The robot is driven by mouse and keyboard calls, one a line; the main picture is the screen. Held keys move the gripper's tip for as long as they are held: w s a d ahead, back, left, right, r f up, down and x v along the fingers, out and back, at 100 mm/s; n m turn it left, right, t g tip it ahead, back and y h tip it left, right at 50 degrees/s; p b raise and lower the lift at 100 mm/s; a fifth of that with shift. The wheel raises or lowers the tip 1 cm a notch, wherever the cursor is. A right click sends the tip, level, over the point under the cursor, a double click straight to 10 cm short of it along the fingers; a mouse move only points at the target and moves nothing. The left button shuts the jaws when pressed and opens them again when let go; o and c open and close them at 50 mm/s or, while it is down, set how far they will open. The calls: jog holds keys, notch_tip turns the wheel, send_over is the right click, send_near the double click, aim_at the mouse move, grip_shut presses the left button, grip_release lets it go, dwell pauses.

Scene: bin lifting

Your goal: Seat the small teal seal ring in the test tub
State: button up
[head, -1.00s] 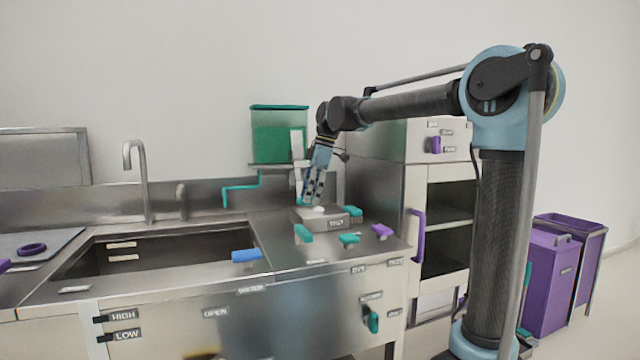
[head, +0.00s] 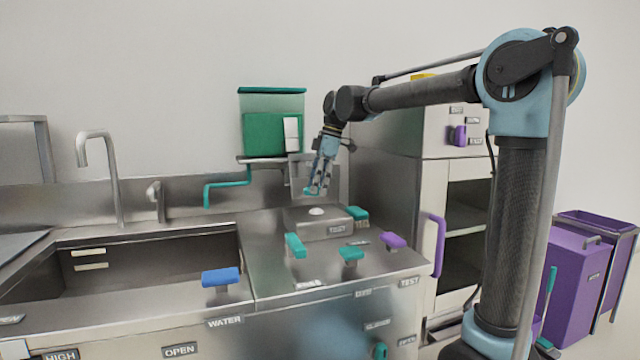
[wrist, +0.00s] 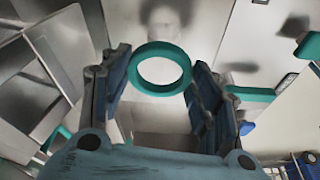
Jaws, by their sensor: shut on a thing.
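My gripper (head: 316,187) is shut on the small teal seal ring (head: 310,192). It holds the ring in the air, above the back part of the grey box marked TEST (head: 327,231). In the wrist view, the teal ring (wrist: 160,49) sits between the two fingers of my gripper (wrist: 158,75), with its open middle facing the camera. The TEST box stands on the steel counter and has a white round dome on top. The ring and the box are apart. The ring's seat cannot be made out.
Teal handles (head: 295,245) and a purple handle (head: 393,240) stand on the counter around the box. A blue handle (head: 221,277) is by the sink (head: 150,262) at left. A green container (head: 272,122) is behind. A steel cabinet (head: 385,185) stands right.

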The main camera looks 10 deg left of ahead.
jog(key=shift+d+f, duration=0.1)
jog(key=shift+f, duration=1.85)
jog(key=shift+d+f, duration=0.1)
jog(key=shift+f, duration=0.75)
dwell(0.4)
jog(key=o, duration=0.9)
jog(key=shift+o, duration=0.2)
